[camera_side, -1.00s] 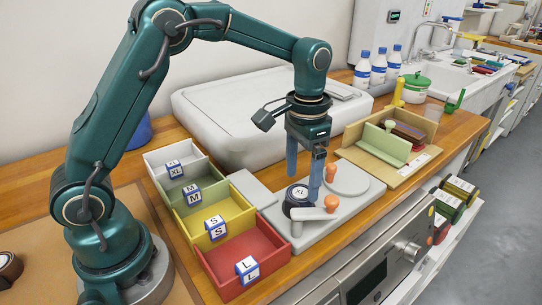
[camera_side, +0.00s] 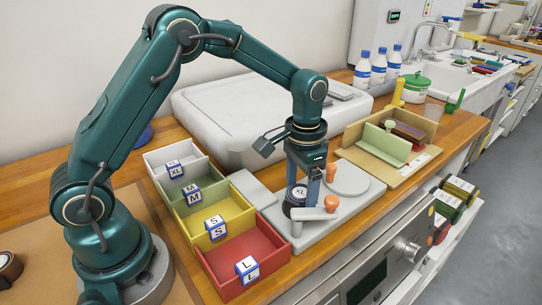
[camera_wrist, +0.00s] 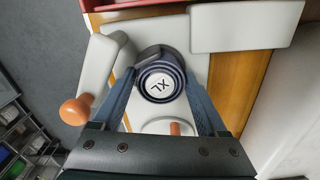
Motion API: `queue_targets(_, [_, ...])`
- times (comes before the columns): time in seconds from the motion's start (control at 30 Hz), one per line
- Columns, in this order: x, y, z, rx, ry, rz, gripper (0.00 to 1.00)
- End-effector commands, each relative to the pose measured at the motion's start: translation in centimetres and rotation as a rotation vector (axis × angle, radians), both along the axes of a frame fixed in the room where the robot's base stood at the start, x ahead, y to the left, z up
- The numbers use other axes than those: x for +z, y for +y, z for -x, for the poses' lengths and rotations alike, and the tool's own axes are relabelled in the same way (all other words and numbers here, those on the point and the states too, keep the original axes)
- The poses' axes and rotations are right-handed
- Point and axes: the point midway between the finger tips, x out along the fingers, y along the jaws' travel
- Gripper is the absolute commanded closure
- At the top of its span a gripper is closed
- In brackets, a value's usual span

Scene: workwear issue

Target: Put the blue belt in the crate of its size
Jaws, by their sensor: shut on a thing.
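The blue belt (camera_side: 297,196) is a dark blue roll with a white XL label on top. It stands on the grey fixture plate (camera_side: 281,234), and the wrist view shows it from above (camera_wrist: 160,80). My gripper (camera_side: 303,200) is down around the belt and shut on it, with one finger on each side (camera_wrist: 161,92). The crates stand in a row on the left: the white XL crate (camera_side: 197,150), the green M crate (camera_side: 211,181), the yellow S crate (camera_side: 238,207) and the red L crate (camera_side: 275,248).
Two orange knobs (camera_side: 331,203) stand on the fixture beside the belt. A pale grey block (camera_side: 252,188) lies between the crates and the fixture. A large white case (camera_side: 220,120) lies behind. A wooden holder with a green panel (camera_side: 385,144) is to the right.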

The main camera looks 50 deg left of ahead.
Motion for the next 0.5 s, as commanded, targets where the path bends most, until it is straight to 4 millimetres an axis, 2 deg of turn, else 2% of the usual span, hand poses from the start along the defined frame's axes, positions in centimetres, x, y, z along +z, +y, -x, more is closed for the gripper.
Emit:
queue_targets(0.27, [0.8, 0.0, -0.1, 0.000, -0.003, 0.001, 0.97])
queue_targets(0.37, [2.0, 0.0, -0.1, 0.000, -0.005, 0.001, 0.97])
queue_targets(0.5, [4.5, 0.0, -0.1, -0.001, -0.006, 0.001, 0.97])
